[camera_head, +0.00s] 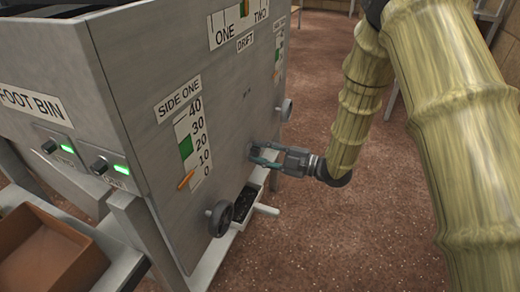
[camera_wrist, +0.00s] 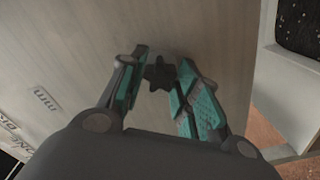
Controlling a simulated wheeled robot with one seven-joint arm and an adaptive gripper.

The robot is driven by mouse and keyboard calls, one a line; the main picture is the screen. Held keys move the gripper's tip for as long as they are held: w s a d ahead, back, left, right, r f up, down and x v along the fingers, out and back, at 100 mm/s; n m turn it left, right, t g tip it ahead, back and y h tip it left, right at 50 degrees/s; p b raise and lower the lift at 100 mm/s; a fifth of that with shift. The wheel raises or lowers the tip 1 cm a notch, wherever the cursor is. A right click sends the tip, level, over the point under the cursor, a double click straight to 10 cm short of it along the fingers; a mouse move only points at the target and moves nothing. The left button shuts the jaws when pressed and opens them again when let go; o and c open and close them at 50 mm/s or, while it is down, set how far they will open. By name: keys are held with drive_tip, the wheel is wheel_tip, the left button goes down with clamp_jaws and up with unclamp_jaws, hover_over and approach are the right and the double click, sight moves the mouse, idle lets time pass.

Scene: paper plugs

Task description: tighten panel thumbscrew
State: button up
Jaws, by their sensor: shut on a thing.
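The thumbscrew is a small dark star-shaped knob (camera_wrist: 160,73) on the grey metal side panel (camera_wrist: 205,30) in the wrist view. My gripper (camera_wrist: 160,80) has its teal-padded fingers on either side of the knob, shut on it. In the head view my gripper (camera_head: 256,154) reaches in from the right to the lower right part of the side panel (camera_head: 222,110). There the knob is mostly hidden by the fingers. How far the screw is turned in cannot be told.
A round black handwheel (camera_head: 219,218) sits low on the panel, and another (camera_head: 286,110) is farther back. A white-rimmed tray with dark contents (camera_head: 246,203) lies below my gripper. A gauge marked SIDE ONE (camera_head: 188,140) is to the left. A brown bin (camera_head: 45,255) stands at lower left.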

drive_tip(key=shift+m+p, duration=2.9)
drive_tip(key=shift+p, duration=0.25)
drive_tip(key=shift+m+p, duration=2.45)
drive_tip(key=shift+m, duration=0.25)
drive_tip(key=o, duration=0.3)
clamp_jaws()
drive_tip(key=shift+m+p, duration=1.25)
drive_tip(key=shift+m, duration=0.55)
